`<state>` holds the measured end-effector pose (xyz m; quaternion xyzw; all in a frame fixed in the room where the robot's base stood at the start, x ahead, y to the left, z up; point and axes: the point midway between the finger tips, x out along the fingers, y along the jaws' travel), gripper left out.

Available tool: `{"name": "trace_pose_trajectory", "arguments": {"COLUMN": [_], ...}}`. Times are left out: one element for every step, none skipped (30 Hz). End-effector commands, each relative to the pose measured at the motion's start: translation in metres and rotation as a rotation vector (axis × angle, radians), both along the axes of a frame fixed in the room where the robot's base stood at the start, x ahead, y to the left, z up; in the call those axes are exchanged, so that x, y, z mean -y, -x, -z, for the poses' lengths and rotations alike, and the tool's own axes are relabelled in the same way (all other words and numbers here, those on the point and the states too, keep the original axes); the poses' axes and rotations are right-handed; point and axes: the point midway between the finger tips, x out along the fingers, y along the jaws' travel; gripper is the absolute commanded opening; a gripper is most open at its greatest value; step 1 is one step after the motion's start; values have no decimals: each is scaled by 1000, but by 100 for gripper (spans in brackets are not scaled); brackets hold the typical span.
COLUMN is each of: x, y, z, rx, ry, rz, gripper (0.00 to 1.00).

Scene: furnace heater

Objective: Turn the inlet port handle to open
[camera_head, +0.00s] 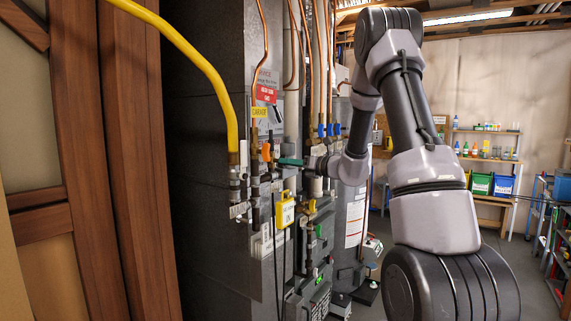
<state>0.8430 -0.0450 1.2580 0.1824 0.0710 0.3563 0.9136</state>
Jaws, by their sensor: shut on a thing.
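A teal handle (289,161) sticks out sideways among the pipes on the furnace front, in the middle of the head view. My gripper (304,162) comes in from the right and is shut on this handle; the fingers are small and hard to make out. An orange handle (266,152) stands upright just left of it on a neighbouring pipe. I cannot read a label that says which handle is the inlet port's. The valve body behind the teal handle is partly hidden by my gripper and the pipes.
A yellow hose (190,55) curves down to the pipes at left. A yellow-tagged box (285,211) hangs below. A wooden frame (135,150) stands close at left. Shelves with bins (492,184) stand far right.

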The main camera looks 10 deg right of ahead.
Motion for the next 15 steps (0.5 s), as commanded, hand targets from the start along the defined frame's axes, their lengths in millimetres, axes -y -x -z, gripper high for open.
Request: {"name": "trace_pose_trajectory", "arguments": {"x": [1, 1, 1, 1, 1, 1, 1, 1, 1, 1, 1, 1, 1, 1, 1], "y": [0, 0, 0, 0, 0, 0, 0, 0, 0, 0, 0, 0, 0, 0, 0], "z": [1, 1, 1, 1, 1, 1, 1, 1, 1, 1, 1, 1, 1, 1, 1], "rx": [10, 14, 16, 16, 16, 15, 15, 15, 16, 20, 31, 52, 75, 101, 138], "ry": [15, 19, 22, 21, 21, 20, 20, 20, 21, 26, 37, 60, 85, 114, 155], "rz": [1, 1, 1, 1, 1, 1, 1, 1, 1, 1, 1, 1, 1, 1, 1], "gripper": [0, 0, 0, 0, 0, 0, 0, 0, 0, 0, 0, 0, 0, 0, 0]}}
